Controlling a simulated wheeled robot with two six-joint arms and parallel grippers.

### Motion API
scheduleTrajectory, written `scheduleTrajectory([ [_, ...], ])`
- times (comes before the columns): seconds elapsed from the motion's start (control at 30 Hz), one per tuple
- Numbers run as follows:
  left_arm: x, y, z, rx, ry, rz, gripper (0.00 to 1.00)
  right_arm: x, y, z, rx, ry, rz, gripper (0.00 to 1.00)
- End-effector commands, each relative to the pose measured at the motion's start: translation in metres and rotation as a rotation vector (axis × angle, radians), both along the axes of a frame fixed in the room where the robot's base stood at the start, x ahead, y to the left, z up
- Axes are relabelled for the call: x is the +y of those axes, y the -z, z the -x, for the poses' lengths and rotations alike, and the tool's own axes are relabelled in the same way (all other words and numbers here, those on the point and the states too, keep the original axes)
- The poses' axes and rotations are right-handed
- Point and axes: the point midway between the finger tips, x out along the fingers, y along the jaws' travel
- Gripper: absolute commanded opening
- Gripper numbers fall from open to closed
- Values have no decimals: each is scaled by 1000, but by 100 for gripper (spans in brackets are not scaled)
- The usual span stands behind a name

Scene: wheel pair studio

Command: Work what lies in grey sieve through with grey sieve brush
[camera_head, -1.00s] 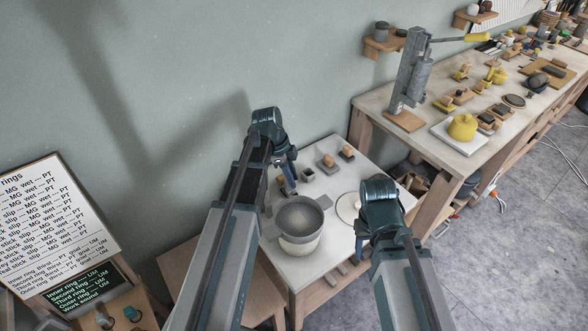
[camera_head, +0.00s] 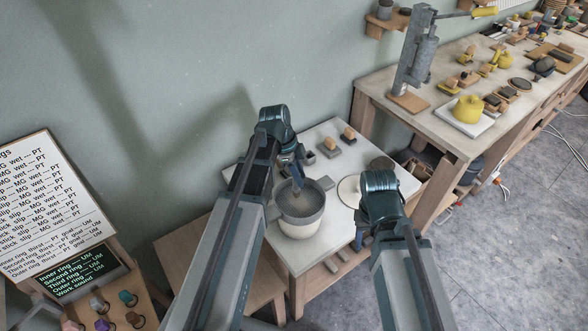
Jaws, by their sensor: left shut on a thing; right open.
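The grey sieve (camera_head: 312,216) sits on a cream bowl (camera_head: 301,232) on the small white-topped table. It has a dark rim, side tabs and a speckled grey inside. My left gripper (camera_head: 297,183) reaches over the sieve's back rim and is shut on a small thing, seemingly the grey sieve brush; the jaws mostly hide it. Its tip is over or in the sieve; I cannot tell whether it touches what lies there. My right gripper (camera_head: 361,238) is open, right of the bowl near the table's right side, partly hidden by my arm.
Small blocks with wooden knobs (camera_head: 348,134) and a grey cup (camera_head: 310,158) stand behind the sieve. A pale round disc (camera_head: 348,190) lies to its right. A long bench (camera_head: 440,130) with a lever press and yellow pot stands at back right. A wooden stool (camera_head: 200,262) is at left.

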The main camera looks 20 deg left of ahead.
Motion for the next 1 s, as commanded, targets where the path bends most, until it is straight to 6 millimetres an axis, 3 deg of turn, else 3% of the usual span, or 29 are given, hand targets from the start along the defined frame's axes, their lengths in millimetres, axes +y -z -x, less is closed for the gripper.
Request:
scheduleTrajectory([
  [0.5,-51,0,42,0,1,0,0,0,0,0,0,0,0,50],
  [1.0,-60,0,48,-1,0,0,0,0,0,0,0,0,0,50],
])
